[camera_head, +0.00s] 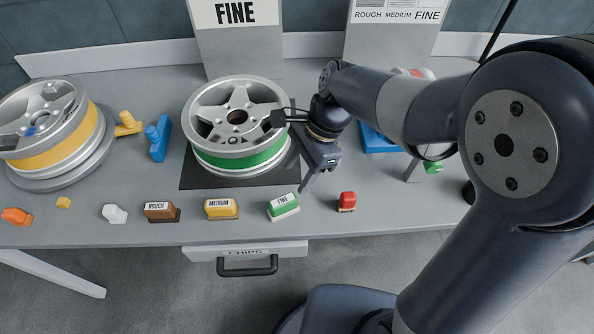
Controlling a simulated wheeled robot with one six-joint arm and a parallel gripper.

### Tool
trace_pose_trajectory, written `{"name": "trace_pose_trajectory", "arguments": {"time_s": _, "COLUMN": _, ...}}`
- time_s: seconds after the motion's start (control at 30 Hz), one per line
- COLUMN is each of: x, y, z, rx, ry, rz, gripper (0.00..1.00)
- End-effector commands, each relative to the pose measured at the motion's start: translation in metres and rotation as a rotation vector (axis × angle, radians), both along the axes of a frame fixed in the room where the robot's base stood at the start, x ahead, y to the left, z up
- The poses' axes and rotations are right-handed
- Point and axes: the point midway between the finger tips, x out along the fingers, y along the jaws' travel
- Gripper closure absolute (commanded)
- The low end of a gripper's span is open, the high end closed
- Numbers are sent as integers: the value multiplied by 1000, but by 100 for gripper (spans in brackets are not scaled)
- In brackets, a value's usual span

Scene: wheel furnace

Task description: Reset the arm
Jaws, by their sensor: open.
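My arm reaches in from the right. My gripper (292,153) is open, with nothing seen between its fingers, at the right side of the green-banded wheel (238,157). One finger overlaps the wheel's rim in the picture and the other points down toward the table; I cannot tell if either touches. The silver wheel lies face up on a dark square mat (196,181).
A yellow-banded wheel (62,152) sits tilted at the left. Blocks labelled ROUGH (160,211), MEDIUM (221,208) and FINE (283,206) line the front, with a red block (347,201) beside them. A FINE sign (235,40) stands behind. The CHIPS drawer (246,254) is below.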

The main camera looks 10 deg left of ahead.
Motion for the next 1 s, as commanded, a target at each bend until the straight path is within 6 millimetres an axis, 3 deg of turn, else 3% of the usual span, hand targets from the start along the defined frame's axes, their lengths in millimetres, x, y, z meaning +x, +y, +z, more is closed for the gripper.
{"name": "trace_pose_trajectory", "arguments": {"time_s": 0.27, "x": -3, "y": 3, "z": -11, "rx": -1, "ry": 2, "rz": 2, "gripper": 48}}
{"name": "trace_pose_trajectory", "arguments": {"time_s": 0.87, "x": -32, "y": 36, "z": -116, "rx": -3, "ry": 4, "rz": 2, "gripper": 48}}
{"name": "trace_pose_trajectory", "arguments": {"time_s": 1.0, "x": -30, "y": 36, "z": -93, "rx": 3, "ry": -4, "rz": 1, "gripper": 48}}
